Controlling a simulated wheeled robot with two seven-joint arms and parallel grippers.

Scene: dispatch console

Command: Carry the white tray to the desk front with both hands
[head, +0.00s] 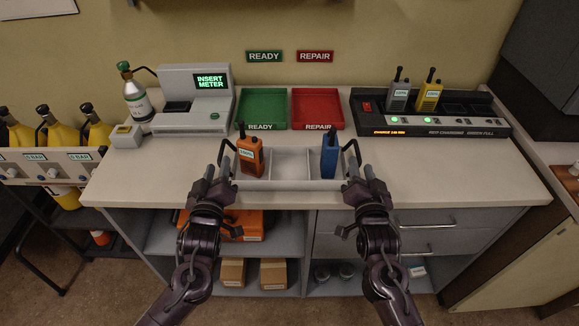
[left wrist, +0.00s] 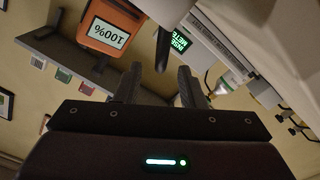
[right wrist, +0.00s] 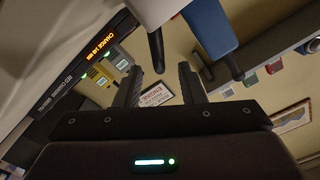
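The white tray (head: 290,184) lies at the front of the desk, with compartments and a dark handle at each end. An orange radio (head: 250,155) stands in its left compartment and a blue radio (head: 329,156) in its right one; the middle one is empty. My left gripper (head: 211,178) is open at the left handle (head: 227,152); this handle (left wrist: 161,48) lies in line with the finger gap. My right gripper (head: 364,176) is open at the right handle (head: 351,151), which is likewise lined up in the right wrist view (right wrist: 156,50). Contact is not visible.
Behind the tray are a green READY bin (head: 262,108), a red REPAIR bin (head: 317,108), a meter station (head: 195,100) and a charger (head: 430,118) with two radios. A gas bottle (head: 136,100) stands at left. Bare desk lies on both sides of the tray.

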